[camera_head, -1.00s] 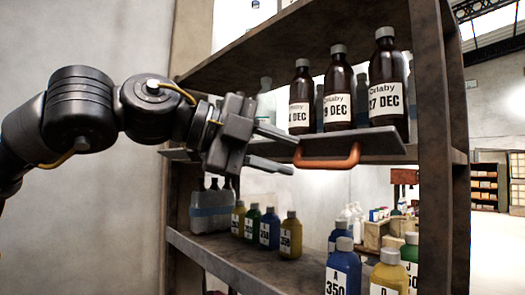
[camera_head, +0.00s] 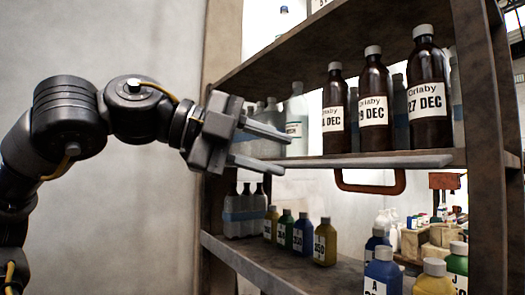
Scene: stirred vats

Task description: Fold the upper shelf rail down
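The upper shelf rail (camera_head: 400,160) is a thin grey plate along the front of the bottle shelf, seen almost edge-on and lying about level. Its copper-brown handle (camera_head: 372,190) hangs below the plate. Brown bottles stand upright behind the rail. My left gripper (camera_head: 287,154) is in front of the shelf's left part, left of the handle. Its two fingers point right and are spread apart with nothing between them. They are clear of the handle; I cannot tell whether they touch the plate, whose left end they partly hide. My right gripper is not in view.
Brown bottles (camera_head: 375,105) with date labels stand on the upper shelf. Smaller coloured bottles (camera_head: 325,243) line the lower shelf (camera_head: 255,265). Blue and yellow bottles (camera_head: 383,272) stand at the front right. The shelf's right post (camera_head: 482,140) bounds that side.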

